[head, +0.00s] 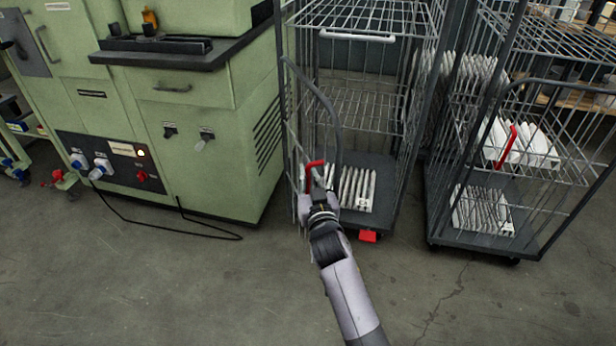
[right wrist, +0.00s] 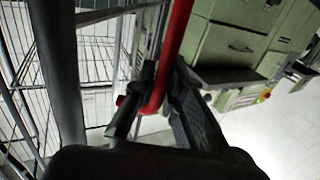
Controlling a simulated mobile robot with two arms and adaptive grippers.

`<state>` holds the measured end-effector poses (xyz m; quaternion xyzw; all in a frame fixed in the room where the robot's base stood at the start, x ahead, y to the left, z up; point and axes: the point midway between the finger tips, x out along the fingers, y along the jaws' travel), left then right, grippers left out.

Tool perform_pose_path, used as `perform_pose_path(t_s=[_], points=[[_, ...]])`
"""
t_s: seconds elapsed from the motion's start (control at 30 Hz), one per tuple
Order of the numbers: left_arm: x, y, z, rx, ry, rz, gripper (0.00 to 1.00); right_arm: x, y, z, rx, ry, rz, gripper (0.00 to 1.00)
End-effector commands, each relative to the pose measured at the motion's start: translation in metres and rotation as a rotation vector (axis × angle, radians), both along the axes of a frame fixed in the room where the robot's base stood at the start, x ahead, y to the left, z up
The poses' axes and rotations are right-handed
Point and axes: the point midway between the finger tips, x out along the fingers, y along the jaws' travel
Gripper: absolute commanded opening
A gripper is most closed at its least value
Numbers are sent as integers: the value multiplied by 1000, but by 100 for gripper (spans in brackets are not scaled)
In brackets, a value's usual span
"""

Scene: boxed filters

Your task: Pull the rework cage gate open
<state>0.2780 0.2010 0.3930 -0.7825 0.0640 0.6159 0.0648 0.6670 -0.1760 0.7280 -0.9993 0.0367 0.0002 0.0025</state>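The wire cage (head: 372,98) in the middle of the head view has a gate with a dark curved frame (head: 327,103) at its front left. The gate stands at an angle out from the cage front, partly open. Its red handle (head: 309,168) is at my right gripper (head: 318,186). In the right wrist view the red handle (right wrist: 178,35) runs between the two fingers of my right gripper (right wrist: 168,88), which look closed on it. The fingertips are partly hidden in the head view. My left gripper is in neither view.
A green machine (head: 215,140) stands left of the cage, its cable (head: 150,224) on the floor. A second wire cage (head: 468,238) with a red gate handle (head: 507,147) stands right. White filters (head: 357,187) sit inside the middle cage. The floor in front is clear.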

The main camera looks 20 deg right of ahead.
Motion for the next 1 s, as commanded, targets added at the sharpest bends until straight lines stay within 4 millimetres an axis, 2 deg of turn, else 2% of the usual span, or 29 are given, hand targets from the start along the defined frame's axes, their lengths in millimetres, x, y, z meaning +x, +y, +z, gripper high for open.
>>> perform_pose_path(t_s=[0.17,0.47,0.57,0.8,1.0], points=[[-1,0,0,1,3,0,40,0,0,2,-1,-4,0,20],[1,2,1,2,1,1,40,-2,0,1,0,-2,0,20],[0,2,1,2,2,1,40,-10,1,0,1,-1,0,20],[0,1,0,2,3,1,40,-50,4,0,2,0,0,20],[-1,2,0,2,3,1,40,-71,5,1,1,-3,0,20]])
